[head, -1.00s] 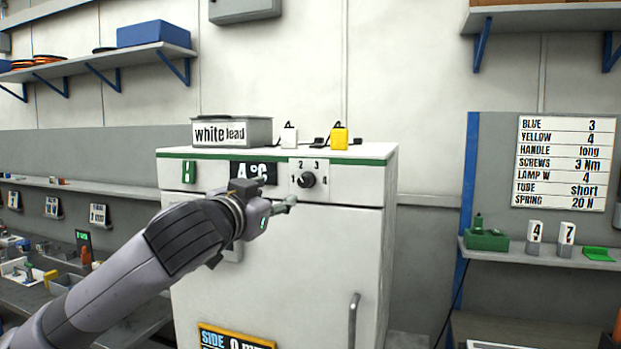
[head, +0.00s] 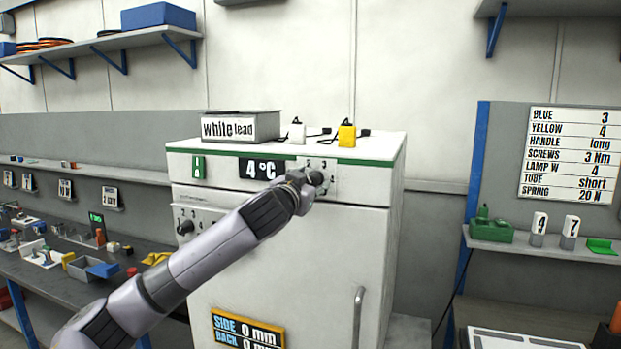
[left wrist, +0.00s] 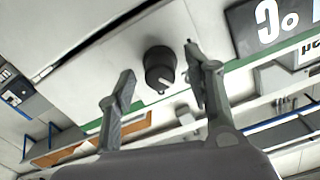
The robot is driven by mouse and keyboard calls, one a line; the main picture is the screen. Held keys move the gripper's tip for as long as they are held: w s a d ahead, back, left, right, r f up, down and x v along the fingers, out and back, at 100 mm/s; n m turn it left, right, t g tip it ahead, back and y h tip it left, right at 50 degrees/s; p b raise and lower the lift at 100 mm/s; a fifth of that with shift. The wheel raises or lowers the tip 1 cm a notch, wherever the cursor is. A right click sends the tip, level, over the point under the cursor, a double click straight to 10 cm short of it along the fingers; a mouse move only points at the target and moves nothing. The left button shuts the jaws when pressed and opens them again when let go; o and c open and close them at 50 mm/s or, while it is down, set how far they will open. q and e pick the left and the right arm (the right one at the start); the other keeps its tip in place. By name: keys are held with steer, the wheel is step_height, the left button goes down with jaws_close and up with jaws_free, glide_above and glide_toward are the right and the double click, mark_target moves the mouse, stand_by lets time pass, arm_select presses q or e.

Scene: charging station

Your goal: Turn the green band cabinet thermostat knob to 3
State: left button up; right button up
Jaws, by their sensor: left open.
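The white cabinet (head: 230,225) has a green band along its top edge and a "4°C" display (head: 262,169). Its dark thermostat knob (head: 317,178) sits right of the display on a plate numbered 1 to 4, partly covered by my left gripper (head: 308,186). In the left wrist view the knob (left wrist: 159,66) stands between the two open fingers of my left gripper (left wrist: 158,62), with gaps on both sides. A white pointer mark shows on the knob; which number it points to I cannot tell. My right gripper is out of view.
A second numbered knob (head: 185,227) is lower left on the cabinet, beside my arm. A "white lead" box (head: 240,125) and white and yellow plugs (head: 346,135) stand on top. A chart (head: 568,155) at right reads BLUE 3, YELLOW 4. A cluttered bench (head: 75,285) is at left.

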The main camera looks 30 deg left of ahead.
arm_select(q)
steer(key=shift+c, duration=0.2)
jaws_close()
stand_by(0.5)
